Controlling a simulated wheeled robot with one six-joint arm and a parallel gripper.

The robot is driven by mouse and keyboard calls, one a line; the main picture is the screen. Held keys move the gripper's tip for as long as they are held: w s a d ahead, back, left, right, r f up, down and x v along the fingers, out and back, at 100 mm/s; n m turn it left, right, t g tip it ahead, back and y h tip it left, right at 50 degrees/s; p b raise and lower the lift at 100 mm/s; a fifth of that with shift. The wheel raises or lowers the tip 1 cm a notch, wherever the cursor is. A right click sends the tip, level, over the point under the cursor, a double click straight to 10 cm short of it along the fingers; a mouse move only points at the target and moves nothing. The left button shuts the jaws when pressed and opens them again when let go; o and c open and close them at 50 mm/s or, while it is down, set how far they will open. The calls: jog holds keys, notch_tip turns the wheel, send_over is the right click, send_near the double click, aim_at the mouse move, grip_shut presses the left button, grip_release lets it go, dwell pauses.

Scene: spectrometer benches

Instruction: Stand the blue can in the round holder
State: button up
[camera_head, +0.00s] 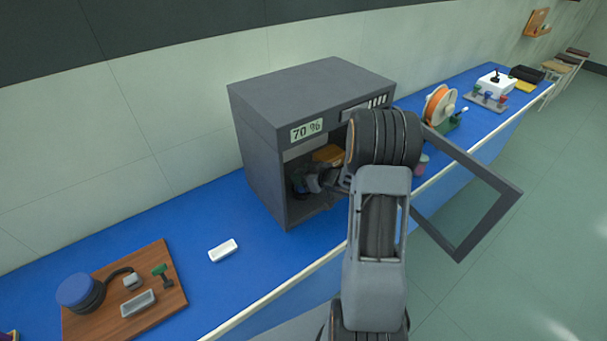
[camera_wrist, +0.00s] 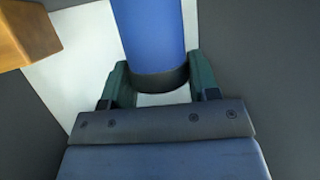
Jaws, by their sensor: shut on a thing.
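The blue can (camera_wrist: 150,35) is a tall blue cylinder with a dark band at its near end in the wrist view. My gripper (camera_wrist: 158,88) has a dark green finger on each side of that dark band and is shut on the can. In the head view my gripper (camera_head: 308,184) reaches through the open front of a grey cabinet (camera_head: 262,165). The can is mostly hidden there by the arm and shadow. I cannot clearly make out a round holder; whether the dark band belongs to the can or to a holder I cannot tell.
An orange-brown block (camera_head: 328,154) sits inside the cabinet and shows at upper left in the wrist view (camera_wrist: 25,35). The cabinet's framed door (camera_head: 480,225) stands open to the right. A wooden board (camera_head: 172,283) with parts and a white block (camera_head: 223,250) lie left on the blue bench.

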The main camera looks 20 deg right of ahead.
jog(key=shift+f, duration=0.3)
jog(key=o, duration=0.7)
jog(key=shift+p+v, duration=0.6)
jog(key=shift+v, duration=0.8)
jog(key=shift+p+v, duration=2.1)
jog(key=shift+v, duration=2.05)
jog(key=shift+f, duration=0.1)
